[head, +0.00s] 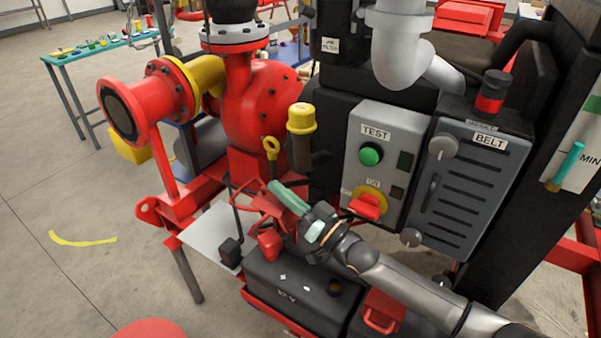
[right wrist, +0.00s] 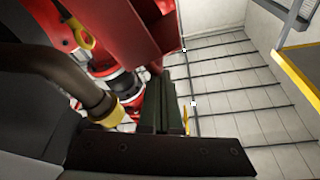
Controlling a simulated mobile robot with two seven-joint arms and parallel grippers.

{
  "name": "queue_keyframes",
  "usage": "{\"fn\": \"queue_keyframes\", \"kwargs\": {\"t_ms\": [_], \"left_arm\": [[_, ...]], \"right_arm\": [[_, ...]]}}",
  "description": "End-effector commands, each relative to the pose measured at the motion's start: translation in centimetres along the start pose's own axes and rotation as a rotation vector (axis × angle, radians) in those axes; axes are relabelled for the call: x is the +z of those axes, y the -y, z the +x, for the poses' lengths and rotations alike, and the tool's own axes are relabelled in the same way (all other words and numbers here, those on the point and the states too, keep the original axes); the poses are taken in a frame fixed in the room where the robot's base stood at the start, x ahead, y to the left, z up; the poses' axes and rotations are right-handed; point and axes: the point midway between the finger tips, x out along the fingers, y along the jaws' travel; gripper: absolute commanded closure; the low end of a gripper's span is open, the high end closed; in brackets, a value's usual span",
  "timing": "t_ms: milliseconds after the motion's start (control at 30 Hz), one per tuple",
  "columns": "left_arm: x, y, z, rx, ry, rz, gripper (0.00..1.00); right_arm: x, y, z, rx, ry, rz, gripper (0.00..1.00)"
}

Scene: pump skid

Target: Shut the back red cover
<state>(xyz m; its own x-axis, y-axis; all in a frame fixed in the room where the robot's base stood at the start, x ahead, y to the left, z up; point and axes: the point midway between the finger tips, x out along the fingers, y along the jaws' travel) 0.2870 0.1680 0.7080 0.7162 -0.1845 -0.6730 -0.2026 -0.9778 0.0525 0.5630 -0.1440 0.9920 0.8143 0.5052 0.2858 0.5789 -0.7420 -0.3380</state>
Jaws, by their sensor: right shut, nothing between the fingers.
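A black battery-like box (head: 300,283) stands low at the front of the skid. A small red cover (head: 268,243) sits at its back left end, and I cannot tell whether it is fully closed. Another red cover (head: 381,313) is at the box's front right. My right gripper (head: 283,192) is shut and empty, just above and behind the back red cover, next to red parts of the skid. In the right wrist view its green fingers (right wrist: 162,108) point at a large red surface (right wrist: 125,28); I cannot tell whether they touch. My left gripper is not in view.
A grey control box (head: 374,165) with a green button and red switch stands behind my right arm, beside the belt panel (head: 468,190). A yellow-capped pipe (head: 301,118) rises close to the gripper. A red pump (head: 262,105) is behind. The floor at left is open.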

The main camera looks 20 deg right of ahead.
Motion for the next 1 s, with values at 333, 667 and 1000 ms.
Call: {"fn": "queue_keyframes", "kwargs": {"t_ms": [333, 667, 1000], "left_arm": [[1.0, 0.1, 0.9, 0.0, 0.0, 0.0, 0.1], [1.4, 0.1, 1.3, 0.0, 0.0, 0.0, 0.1], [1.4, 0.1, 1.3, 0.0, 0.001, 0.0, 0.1]], "right_arm": [[2.7, 2.6, -0.9, -0.079, 0.001, -0.244, 1.0], [3.9, 3.5, -1.2, -0.114, 0.0, -0.354, 1.0], [4.0, 3.6, -1.3, -0.119, 0.001, -0.372, 1.0]]}}
